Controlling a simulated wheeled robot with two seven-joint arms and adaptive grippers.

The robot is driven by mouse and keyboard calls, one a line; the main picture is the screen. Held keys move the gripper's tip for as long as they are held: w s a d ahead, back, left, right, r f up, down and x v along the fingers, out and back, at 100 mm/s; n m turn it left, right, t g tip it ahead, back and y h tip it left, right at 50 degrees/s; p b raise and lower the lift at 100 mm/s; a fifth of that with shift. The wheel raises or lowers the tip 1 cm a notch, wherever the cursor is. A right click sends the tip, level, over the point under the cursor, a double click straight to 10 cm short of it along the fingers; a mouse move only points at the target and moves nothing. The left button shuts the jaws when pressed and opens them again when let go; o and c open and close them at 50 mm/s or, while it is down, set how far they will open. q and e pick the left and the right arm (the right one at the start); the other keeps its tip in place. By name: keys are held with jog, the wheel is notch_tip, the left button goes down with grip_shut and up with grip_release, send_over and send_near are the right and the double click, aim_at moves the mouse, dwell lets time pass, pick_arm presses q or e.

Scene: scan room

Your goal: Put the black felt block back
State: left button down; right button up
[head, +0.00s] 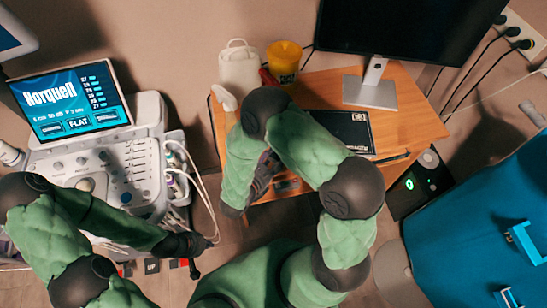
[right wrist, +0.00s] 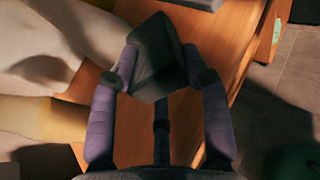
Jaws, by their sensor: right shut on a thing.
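The black felt block (right wrist: 157,50) is a dark, boxy piece between the purple fingers of my right gripper (right wrist: 160,78) in the right wrist view. The fingers press on it from both sides, and orange-brown wood shows behind it. Whether the block touches the wood, I cannot tell. In the head view my right gripper (head: 266,170) is largely covered by my green right arm, over the near left part of the wooden desk (head: 408,110). The block cannot be made out there. My left gripper (head: 192,258) is dark, beside the ultrasound machine; its finger opening is unclear.
A white jug (head: 238,68) and a yellow tub (head: 284,60) stand at the desk's back left. A monitor (head: 376,90), a dark flat case (head: 343,128) and a pen (head: 392,158) are further right. The ultrasound machine (head: 98,165) is left; a blue cabinet (head: 470,235) is right.

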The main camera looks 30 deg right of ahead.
jog(key=shift+f, duration=0.15)
jog(key=o, duration=0.8)
jog(key=shift+r+p, duration=0.8)
jog(key=shift+r, duration=0.05)
jog(key=p+v, duration=0.2)
jog(key=v, duration=1)
jog(key=shift+f, duration=0.25)
